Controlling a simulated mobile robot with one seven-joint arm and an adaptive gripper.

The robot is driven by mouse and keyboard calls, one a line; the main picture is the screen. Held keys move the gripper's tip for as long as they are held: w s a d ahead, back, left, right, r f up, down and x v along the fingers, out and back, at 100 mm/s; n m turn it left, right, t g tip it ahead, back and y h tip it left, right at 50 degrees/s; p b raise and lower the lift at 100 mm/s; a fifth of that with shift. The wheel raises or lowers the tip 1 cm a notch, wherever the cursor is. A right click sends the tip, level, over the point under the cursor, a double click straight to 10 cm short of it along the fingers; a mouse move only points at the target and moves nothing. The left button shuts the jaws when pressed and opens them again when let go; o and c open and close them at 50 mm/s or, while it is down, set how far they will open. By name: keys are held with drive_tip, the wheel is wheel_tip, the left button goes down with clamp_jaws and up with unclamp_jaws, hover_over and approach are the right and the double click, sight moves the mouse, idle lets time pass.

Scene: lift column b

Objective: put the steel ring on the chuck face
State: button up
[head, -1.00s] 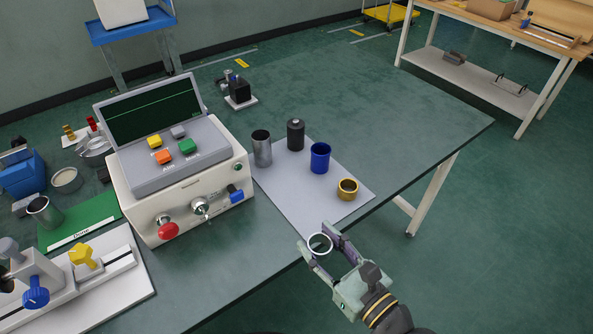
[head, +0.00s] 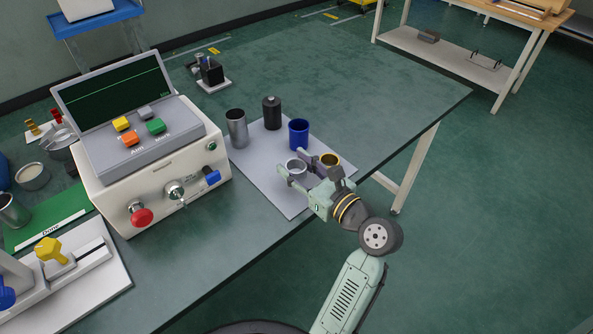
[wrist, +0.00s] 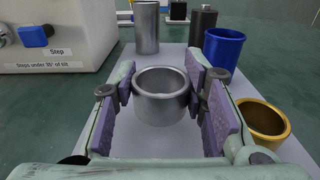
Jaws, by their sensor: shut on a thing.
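The steel ring (head: 297,168) is a short, wide silver band. In the wrist view the ring (wrist: 162,98) stands upright on its axis, open end up, between the purple pads. My gripper (head: 303,168) is shut on it over the pale grey mat (head: 262,165); I cannot tell whether the ring touches the mat. I cannot make out the chuck face for certain. A small black device with metal parts (head: 211,72) stands on a white base at the back of the table.
A brass ring (head: 330,159) is close beside my right finger. A blue cup (head: 298,134), a dark cylinder (head: 271,113) and a steel cup (head: 236,128) stand behind on the mat. The control box (head: 150,160) is to the left. The table's (head: 340,100) back right is clear.

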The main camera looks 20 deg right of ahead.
drive_tip(key=shift+f, duration=0.9)
drive_tip(key=shift+f, duration=0.1)
drive_tip(key=o, duration=1.3)
drive_tip(key=shift+f, duration=0.1)
